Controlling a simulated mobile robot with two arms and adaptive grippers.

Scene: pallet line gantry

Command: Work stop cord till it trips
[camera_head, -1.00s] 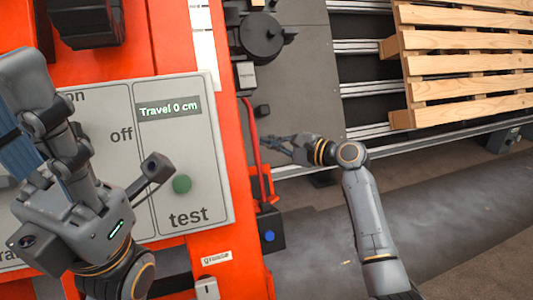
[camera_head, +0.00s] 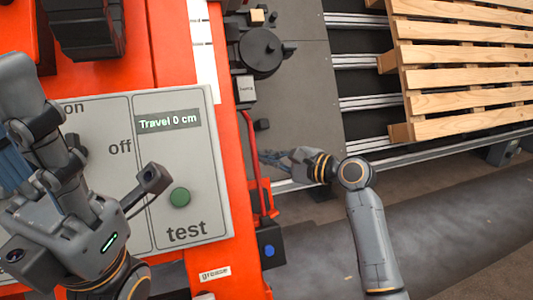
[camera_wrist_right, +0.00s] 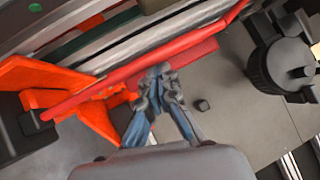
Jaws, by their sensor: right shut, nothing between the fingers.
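The stop cord appears to be the long red bar (camera_head: 250,150) along the right edge of the orange machine; it crosses the right wrist view diagonally (camera_wrist_right: 130,72). My right gripper (camera_head: 264,156) is beside it in the head view. In the wrist view its fingers (camera_wrist_right: 158,72) meet at the tips, right at the red bar's near edge, with nothing visible between them. Whether they touch the bar is unclear. The display (camera_head: 168,122) on the grey panel reads "Travel 0 cm". My left gripper (camera_head: 20,110) is over the panel's left side; its finger opening is unclear.
The grey panel (camera_head: 215,160) has a green button (camera_head: 180,197) above "test". A wooden pallet (camera_head: 465,78) lies on rails at the upper right. A black round fitting (camera_head: 260,52) stands beyond the red bar. Grey floor (camera_head: 455,235) is clear at the lower right.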

